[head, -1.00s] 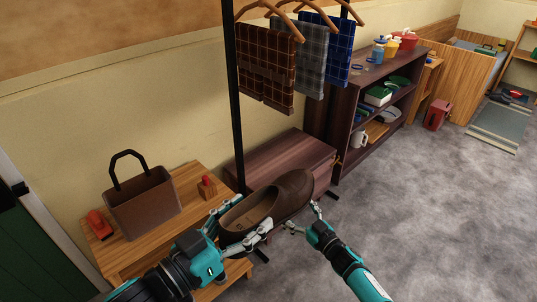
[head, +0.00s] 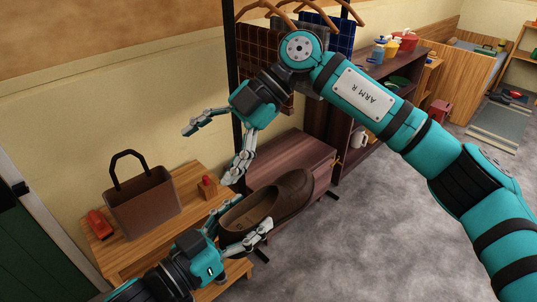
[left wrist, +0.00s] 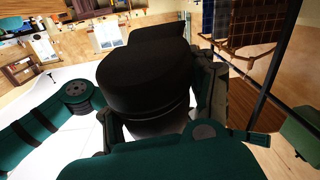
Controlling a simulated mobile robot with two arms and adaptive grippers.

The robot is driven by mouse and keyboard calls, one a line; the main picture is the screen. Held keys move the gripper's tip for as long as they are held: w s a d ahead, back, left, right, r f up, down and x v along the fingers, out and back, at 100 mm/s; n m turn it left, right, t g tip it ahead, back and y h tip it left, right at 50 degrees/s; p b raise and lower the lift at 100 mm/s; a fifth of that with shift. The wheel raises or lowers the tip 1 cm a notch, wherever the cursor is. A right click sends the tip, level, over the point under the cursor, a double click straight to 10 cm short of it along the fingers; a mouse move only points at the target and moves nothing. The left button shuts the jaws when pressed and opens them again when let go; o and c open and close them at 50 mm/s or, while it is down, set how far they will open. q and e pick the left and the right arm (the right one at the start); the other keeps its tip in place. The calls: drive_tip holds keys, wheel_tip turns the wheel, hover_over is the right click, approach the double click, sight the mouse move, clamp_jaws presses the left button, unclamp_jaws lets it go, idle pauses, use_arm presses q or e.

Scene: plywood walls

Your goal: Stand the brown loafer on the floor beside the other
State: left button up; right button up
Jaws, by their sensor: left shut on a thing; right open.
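The brown loafer (head: 292,187) is in the head view, held in the air in front of the low dark bench, toe pointing up and right. My left gripper (head: 252,214) is shut on its heel end, with fingers along both sides. My right gripper (head: 212,156) is open and empty, fingers spread, above and left of the loafer and apart from it. In the left wrist view, a large dark shape between the fingers seems to be the loafer, too dark to tell its parts. The other loafer cannot be made out.
A wooden side table (head: 112,247) holds a brown bag (head: 142,203), a red object (head: 98,224) and a small red-topped block (head: 207,186). A dark bench (head: 290,160) and clothes rack stand behind the loafer. Grey floor (head: 370,240) at right is clear.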

drive_tip(key=s+d+t+h, duration=0.2)
drive_tip(key=d+h, duration=0.3)
drive_tip(key=m+t+h, duration=0.2)
drive_tip(key=h, duration=0.1)
approach(269, 206)
drive_tip(key=shift+w+a+f, duration=0.3)
drive_tip(key=shift+w, duration=0.25)
drive_tip(key=shift+w+a+f, duration=0.35)
drive_tip(key=shift+w, duration=0.2)
drive_tip(key=shift+d+f+h, duration=0.1)
drive_tip(key=shift+d+h, duration=0.15)
drive_tip(key=shift+h, duration=0.15)
wheel_tip(269, 206, down, 12)
drive_tip(key=shift+r, duration=0.15)
drive_tip(key=shift+c, duration=0.2)
use_arm(q)
drive_tip(key=shift+d, duration=0.1)
use_arm(e)
drive_tip(key=c, duration=1.4)
use_arm(q)
drive_tip(key=o, duration=1)
use_arm(e)
drive_tip(key=shift+r, duration=0.1)
drive_tip(key=shift+c, duration=1.1)
use_arm(q)
drive_tip(key=o, duration=0.4)
